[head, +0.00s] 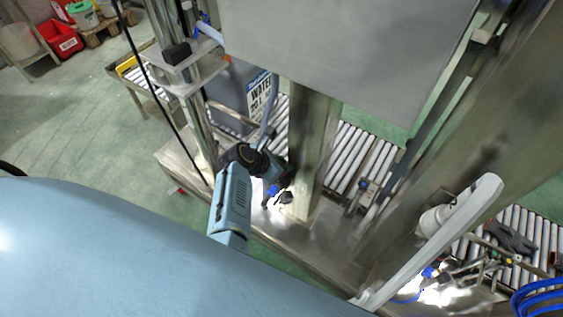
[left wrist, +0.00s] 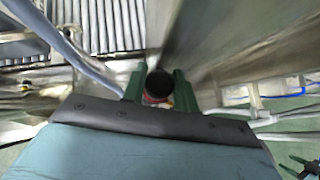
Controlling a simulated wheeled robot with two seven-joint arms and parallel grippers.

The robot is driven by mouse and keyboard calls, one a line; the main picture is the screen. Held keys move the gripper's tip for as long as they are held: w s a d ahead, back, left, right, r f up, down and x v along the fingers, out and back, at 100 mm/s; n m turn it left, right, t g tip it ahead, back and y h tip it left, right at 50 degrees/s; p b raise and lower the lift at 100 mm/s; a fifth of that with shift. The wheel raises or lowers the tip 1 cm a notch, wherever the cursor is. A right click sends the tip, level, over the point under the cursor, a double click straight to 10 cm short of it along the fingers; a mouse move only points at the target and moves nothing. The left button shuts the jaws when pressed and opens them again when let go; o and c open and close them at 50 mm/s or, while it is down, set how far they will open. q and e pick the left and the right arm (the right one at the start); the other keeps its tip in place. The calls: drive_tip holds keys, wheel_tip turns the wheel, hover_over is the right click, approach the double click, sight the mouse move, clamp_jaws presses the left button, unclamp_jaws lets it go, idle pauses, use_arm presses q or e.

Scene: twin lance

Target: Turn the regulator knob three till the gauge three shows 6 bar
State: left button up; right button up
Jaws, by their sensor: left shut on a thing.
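My left gripper (head: 278,186) reaches down beside a steel post in the head view. In the left wrist view its two green fingers (left wrist: 158,88) are shut on a round black knob (left wrist: 159,84), one finger on each side. A small red part shows just under the knob. I cannot read a number on this knob. A small dark fitting (head: 286,198) and a blue fitting show at the gripper's tip in the head view. No gauge face can be read in either view.
A steel post (head: 312,140) stands close to the right of the left gripper, under a large grey panel (head: 330,50). A water canister (head: 240,92) stands behind. Roller conveyors (head: 362,160) run behind the post. A pale curved bar (head: 440,240) and blue hoses (head: 540,298) are at right.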

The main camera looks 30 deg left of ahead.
use_arm(q)
drive_tip(key=shift+r+m+h+p, duration=0.1)
drive_tip(key=shift+m+h+p, duration=0.3)
drive_tip(key=shift+m+p, duration=0.25)
drive_tip(key=shift+g, duration=0.3)
use_arm(e)
drive_tip(key=shift+w+a+r, duration=0.15)
drive_tip(key=shift+a+r, duration=0.45)
drive_tip(key=shift+r, duration=0.1)
use_arm(q)
drive_tip(key=o, duration=1)
use_arm(e)
drive_tip(key=shift+s, duration=0.2)
